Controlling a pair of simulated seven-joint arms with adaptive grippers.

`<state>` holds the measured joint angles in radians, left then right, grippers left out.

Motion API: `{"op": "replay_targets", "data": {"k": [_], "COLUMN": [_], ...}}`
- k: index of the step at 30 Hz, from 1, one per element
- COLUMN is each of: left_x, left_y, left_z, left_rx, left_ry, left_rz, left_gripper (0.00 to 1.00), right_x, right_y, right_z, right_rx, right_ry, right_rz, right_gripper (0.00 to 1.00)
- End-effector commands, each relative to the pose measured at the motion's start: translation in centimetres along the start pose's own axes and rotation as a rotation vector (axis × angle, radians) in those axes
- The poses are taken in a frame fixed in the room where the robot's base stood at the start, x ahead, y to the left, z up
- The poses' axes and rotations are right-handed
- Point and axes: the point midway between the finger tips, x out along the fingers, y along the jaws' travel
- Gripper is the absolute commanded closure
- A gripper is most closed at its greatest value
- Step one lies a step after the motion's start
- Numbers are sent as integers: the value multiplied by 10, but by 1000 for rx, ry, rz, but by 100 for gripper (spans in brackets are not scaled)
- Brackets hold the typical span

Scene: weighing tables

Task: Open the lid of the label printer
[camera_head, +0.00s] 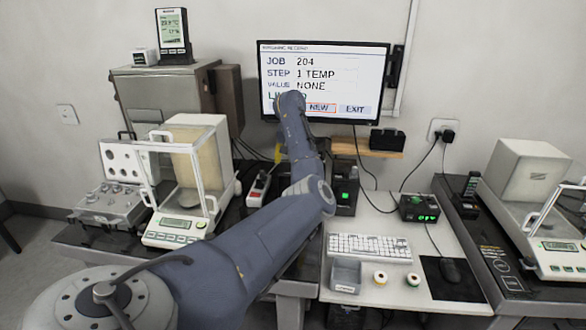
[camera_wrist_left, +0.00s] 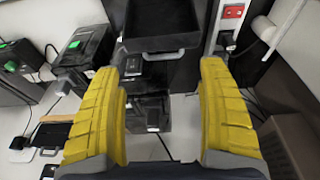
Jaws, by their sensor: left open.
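Black equipment with a tray-like top and grey handle (camera_wrist_left: 160,22) lies beyond the fingertips. I cannot tell which is the label printer. My right gripper is out of view.
The monitor (camera_head: 322,80) stands behind my arm. A balance (camera_head: 185,185) is at left, another (camera_head: 530,215) at right. A power strip (camera_head: 259,188) is left of my arm. The keyboard (camera_head: 369,248), a green-digit display (camera_head: 418,208) and cables are on the white table.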

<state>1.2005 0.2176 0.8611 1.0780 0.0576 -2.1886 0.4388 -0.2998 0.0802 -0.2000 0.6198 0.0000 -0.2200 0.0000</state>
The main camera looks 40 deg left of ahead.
Motion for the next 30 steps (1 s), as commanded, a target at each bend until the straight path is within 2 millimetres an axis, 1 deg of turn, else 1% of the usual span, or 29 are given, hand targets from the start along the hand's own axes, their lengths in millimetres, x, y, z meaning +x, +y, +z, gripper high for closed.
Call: {"op": "replay_targets", "data": {"k": [1, 3, 9, 13, 22, 24, 26, 29, 30], "left_x": [-8, -16, -32, -36, -37, -37, -39, -46, -50], "left_y": [2, 2, 1, 1, 1, -3, -13, -42, -54], "left_z": [-1, 0, 0, 0, 0, 0, -2, -10, -16], "left_rx": [0, 0, 0, 0, 1, -3, -12, -14, -5], "left_ry": [2, 2, 1, 1, 0, 0, 4, 13, 17], "left_rz": [3, 3, 2, 1, 1, -2, -14, -61, -79], "left_gripper": [24, 24, 24, 24, 24, 32, 39, 51, 55], "right_x": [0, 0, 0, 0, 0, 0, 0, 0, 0], "right_y": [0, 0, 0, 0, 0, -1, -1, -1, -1], "right_z": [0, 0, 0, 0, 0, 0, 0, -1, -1], "right_rx": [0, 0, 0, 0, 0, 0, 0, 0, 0], "right_ry": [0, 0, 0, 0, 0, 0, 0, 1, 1], "right_rz": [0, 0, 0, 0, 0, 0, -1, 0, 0], "right_gripper": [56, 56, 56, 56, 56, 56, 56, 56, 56]}}
